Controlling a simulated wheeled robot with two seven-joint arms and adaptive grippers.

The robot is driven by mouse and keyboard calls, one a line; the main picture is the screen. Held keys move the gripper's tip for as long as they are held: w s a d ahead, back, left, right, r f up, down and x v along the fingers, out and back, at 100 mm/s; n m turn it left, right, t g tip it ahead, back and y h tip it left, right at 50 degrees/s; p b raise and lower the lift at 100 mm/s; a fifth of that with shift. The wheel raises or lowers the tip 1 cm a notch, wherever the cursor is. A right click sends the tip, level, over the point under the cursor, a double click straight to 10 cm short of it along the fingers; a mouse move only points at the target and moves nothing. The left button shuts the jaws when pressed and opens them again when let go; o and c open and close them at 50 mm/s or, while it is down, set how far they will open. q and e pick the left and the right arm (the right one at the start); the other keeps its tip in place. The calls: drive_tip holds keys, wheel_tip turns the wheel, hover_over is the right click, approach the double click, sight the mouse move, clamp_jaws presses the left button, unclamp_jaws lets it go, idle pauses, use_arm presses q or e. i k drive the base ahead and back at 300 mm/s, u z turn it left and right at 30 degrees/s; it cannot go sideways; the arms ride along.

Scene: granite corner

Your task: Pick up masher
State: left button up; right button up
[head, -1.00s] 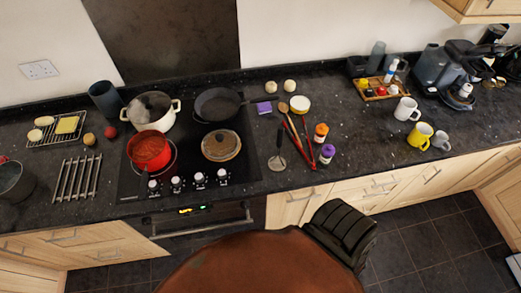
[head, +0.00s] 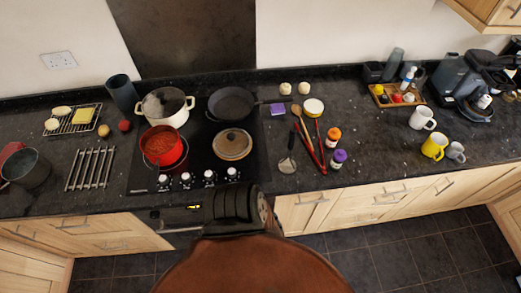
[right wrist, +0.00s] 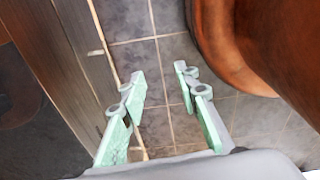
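In the head view, a utensil with a dark handle and a flat grey round head (head: 287,166) lies on the black granite counter, right of the hob. It looks like the masher, but it is small and its details are unclear. Nothing holds it. My right gripper (right wrist: 158,73) shows in the right wrist view with its pale green fingers apart and nothing between them. It is over the tiled floor, beside the cabinet fronts and away from the masher. My left gripper is in neither view.
A wooden spoon (head: 298,112), red-handled tongs-like utensils (head: 320,146), an orange-capped jar (head: 333,137) and a purple-capped jar (head: 337,160) lie or stand right of the masher.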

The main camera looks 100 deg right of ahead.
sight(287, 165)
drive_tip(key=u, duration=0.05)
drive_tip(key=i, duration=1.55)
drive_tip(key=z, duration=3.8)
drive_tip(key=i, duration=0.5)
drive_tip(key=u, duration=0.05)
